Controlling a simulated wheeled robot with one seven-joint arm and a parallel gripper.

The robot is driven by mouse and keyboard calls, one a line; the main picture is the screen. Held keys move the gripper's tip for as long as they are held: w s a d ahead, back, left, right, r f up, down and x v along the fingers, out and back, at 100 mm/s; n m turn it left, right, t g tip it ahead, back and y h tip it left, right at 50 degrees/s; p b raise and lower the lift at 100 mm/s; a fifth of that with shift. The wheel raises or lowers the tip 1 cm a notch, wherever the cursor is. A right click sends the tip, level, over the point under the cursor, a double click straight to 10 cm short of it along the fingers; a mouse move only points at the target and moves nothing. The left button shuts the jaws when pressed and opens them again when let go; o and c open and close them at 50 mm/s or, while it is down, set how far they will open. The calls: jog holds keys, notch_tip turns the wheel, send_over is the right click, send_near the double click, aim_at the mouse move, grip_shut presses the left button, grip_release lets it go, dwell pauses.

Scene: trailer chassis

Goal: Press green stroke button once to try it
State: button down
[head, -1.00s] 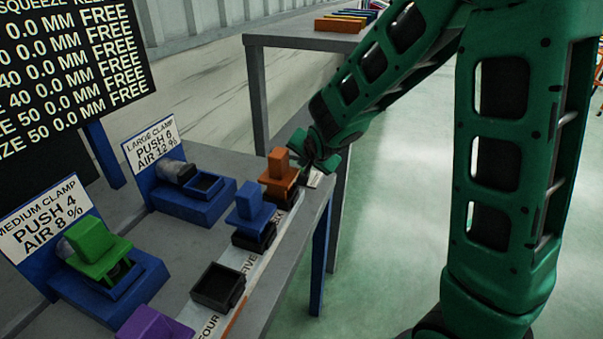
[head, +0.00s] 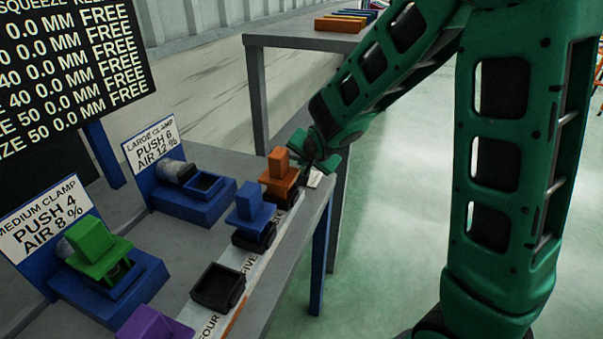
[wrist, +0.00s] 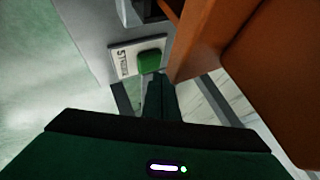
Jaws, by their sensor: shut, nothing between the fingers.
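The green stroke button (wrist: 150,61) is a small rounded block on a pale plate with dark lettering (wrist: 124,62), on the grey bench's edge in the wrist view. My gripper (wrist: 157,80) is shut and empty. Its dark fingertips show just below the button in the wrist view; I cannot tell whether they touch it. In the head view my gripper (head: 313,163) is at the bench's far right corner, beside an orange block. Part of the white plate (head: 315,179) shows below it there, while the button is hidden.
The orange block (head: 279,176) stands close to my gripper and fills the right of the wrist view (wrist: 245,70). A blue block (head: 249,203), an empty black holder (head: 218,288) and blue clamps (head: 190,203) are on the bench. The floor right of the bench is clear.

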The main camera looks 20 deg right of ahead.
jog(key=shift+f, duration=0.1)
jog(key=shift+f, duration=0.3)
jog(key=shift+f, duration=0.5)
dwell(1.1)
jog(key=shift+r, duration=0.95)
jog(key=shift+r, duration=2.5)
jog(key=shift+s, duration=0.1)
